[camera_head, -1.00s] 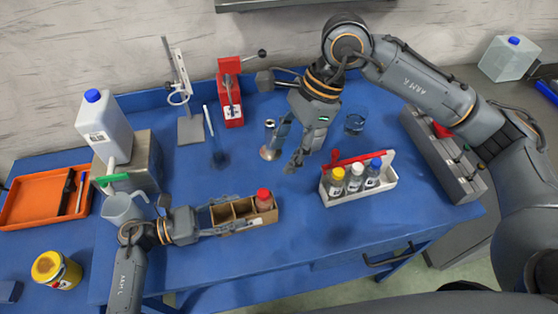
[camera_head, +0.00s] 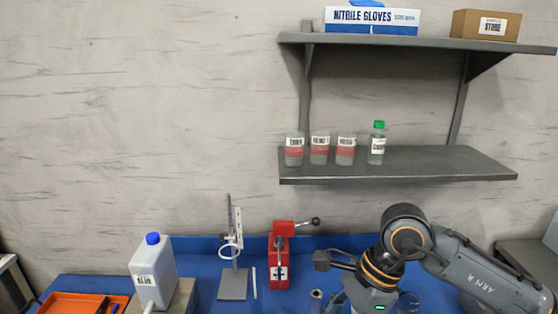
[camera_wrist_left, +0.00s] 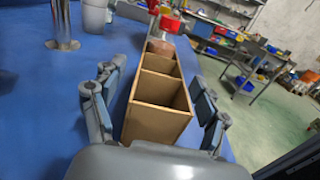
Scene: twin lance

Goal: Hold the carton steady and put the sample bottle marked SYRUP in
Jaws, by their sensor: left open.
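In the left wrist view, the brown carton (camera_wrist_left: 158,118) with a row of open compartments stands on the blue table. My left gripper (camera_wrist_left: 160,82) is open, with one finger on each side of the carton; I cannot tell whether they touch it. The two nearer compartments look empty. A red-capped bottle (camera_wrist_left: 169,24) stands at the carton's far end. In the head view a green-capped bottle (camera_head: 377,146) stands on the lower wall shelf, its label too small to read surely. I can read no SYRUP label. My right wrist shows at the bottom, its fingers below the frame.
The lower shelf (camera_head: 430,165) also holds several jars (camera_head: 320,149) with red bands. The upper shelf (camera_head: 420,43) holds a glove box (camera_head: 372,20) and a brown box (camera_head: 486,24). A red press (camera_head: 279,262), a stand (camera_head: 233,280) and a blue-capped jug (camera_head: 153,270) are at the table's back.

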